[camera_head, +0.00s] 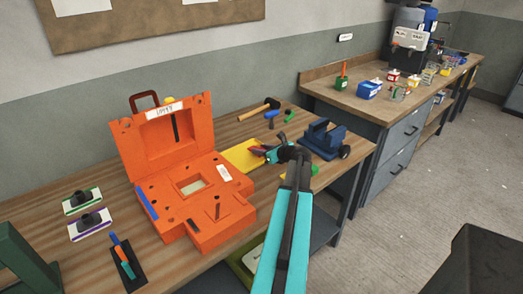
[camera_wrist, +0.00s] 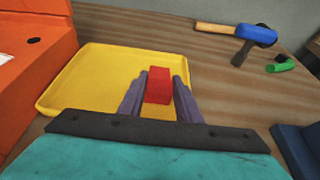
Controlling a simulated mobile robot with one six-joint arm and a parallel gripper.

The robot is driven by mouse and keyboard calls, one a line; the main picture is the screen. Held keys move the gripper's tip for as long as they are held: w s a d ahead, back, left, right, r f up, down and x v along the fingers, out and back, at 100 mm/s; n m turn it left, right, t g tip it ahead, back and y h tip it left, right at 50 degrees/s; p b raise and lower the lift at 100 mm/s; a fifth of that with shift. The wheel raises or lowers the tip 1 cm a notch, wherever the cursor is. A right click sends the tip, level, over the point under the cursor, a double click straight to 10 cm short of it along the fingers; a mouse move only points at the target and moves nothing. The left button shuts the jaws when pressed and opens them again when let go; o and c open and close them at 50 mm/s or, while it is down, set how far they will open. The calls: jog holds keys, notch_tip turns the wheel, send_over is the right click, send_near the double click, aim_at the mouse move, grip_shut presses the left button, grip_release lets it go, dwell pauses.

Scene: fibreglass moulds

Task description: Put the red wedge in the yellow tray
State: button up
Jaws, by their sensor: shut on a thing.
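In the wrist view the red wedge (camera_wrist: 158,86) is between the two fingers of my gripper (camera_wrist: 156,92), which is shut on it. The yellow tray (camera_wrist: 85,75) lies flat on the bench beneath and beyond the wedge. The wedge appears over the tray's near right part; I cannot tell whether it touches the tray floor. In the head view my gripper (camera_head: 268,152) is at the right side of the yellow tray (camera_head: 240,155), and the wedge is mostly hidden there by the gripper.
An open orange mould case (camera_head: 228,207) stands just left of the tray. A blue vise (camera_head: 322,139) is close to the right. A hammer (camera_wrist: 240,36) and a green piece (camera_wrist: 280,65) lie behind the tray. Bare wood shows between them.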

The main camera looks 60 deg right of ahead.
jog(key=shift+f, duration=0.15)
jog(key=o, duration=1)
jog(key=shift+o, duration=0.2)
jog(key=shift+r, duration=0.2)
jog(key=b+v, duration=0.2)
jog(key=v, duration=1)
